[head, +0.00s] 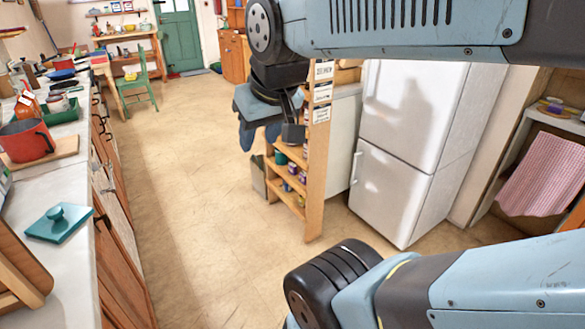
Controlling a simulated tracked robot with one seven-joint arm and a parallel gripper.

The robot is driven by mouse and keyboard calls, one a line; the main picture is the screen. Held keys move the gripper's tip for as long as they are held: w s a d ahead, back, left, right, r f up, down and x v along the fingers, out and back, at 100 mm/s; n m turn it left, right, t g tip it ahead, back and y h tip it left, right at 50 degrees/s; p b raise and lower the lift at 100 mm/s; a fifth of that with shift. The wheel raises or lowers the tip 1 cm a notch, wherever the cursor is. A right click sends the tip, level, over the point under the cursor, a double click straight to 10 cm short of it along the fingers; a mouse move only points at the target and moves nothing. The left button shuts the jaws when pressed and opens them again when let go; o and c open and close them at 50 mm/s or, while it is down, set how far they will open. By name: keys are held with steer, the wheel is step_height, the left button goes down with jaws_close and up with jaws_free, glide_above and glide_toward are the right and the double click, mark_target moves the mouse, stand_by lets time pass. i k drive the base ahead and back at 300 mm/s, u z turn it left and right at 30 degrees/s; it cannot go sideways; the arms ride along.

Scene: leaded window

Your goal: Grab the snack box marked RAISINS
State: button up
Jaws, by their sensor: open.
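I cannot make out a box whose marking reads RAISINS. An orange-red carton (28,104) with a pale patch stands on the left counter, behind the red pot; its print is too small to read. Several small jars or packs (291,178) sit on the narrow wooden shelf unit (316,185), partly hidden by its side panel. My gripper (291,130) hangs in the upper middle, in front of the shelf unit in the picture. It is open, appears empty and is far from the carton.
A white fridge (405,150) stands right of the shelf unit. The floor (190,190) between is clear. A green chair (140,92) stands farther back.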

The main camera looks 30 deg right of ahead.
mark_target(302, 174)
steer(key=z, duration=0.3)
steer(key=i, duration=1.1)
steer(key=z, duration=0.85)
steer(key=i, duration=0.85)
steer(key=u, duration=0.2)
steer(key=k, duration=0.5)
steer(key=z, duration=0.15)
